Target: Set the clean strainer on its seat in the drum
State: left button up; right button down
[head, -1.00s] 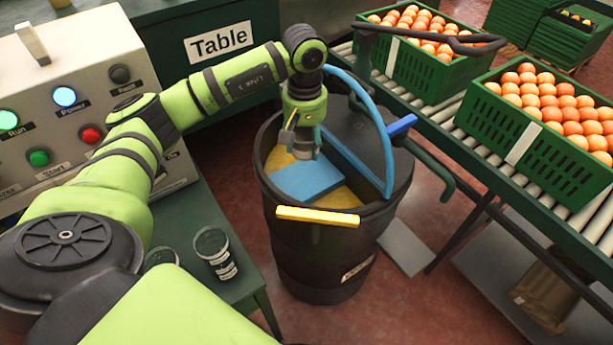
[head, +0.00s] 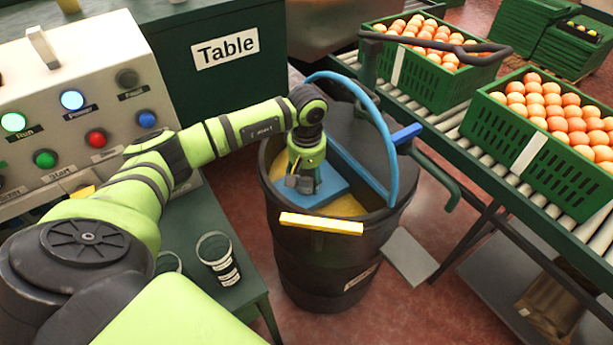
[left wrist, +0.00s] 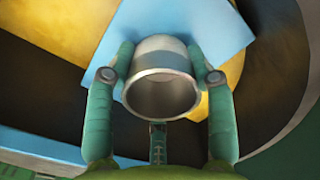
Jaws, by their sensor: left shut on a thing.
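The strainer looks to be the silver open cylinder (left wrist: 161,85) between the two green fingers in the left wrist view. My left gripper (left wrist: 160,90) is shut on it. In the head view my left gripper (head: 302,184) points down inside the mouth of the black drum (head: 322,265), over or beside a flat blue plate (head: 327,190). The plate also shows behind the cylinder in the left wrist view (left wrist: 185,25). Yellow contents (head: 345,206) show around the plate. I cannot tell whether the cylinder touches the plate. The seat cannot be made out clearly. My right gripper is out of view.
A blue arch (head: 382,135) rises over the drum, with a blue block (head: 407,133) at its right rim and a yellow bar (head: 321,223) at its front rim.

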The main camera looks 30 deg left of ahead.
pick_arm(q)
jog(key=shift+f, duration=0.2)
jog(key=o, duration=1.3)
jog(key=shift+r, duration=0.1)
notch_tip(320, 180, up, 12)
jog(key=shift+r, duration=0.15)
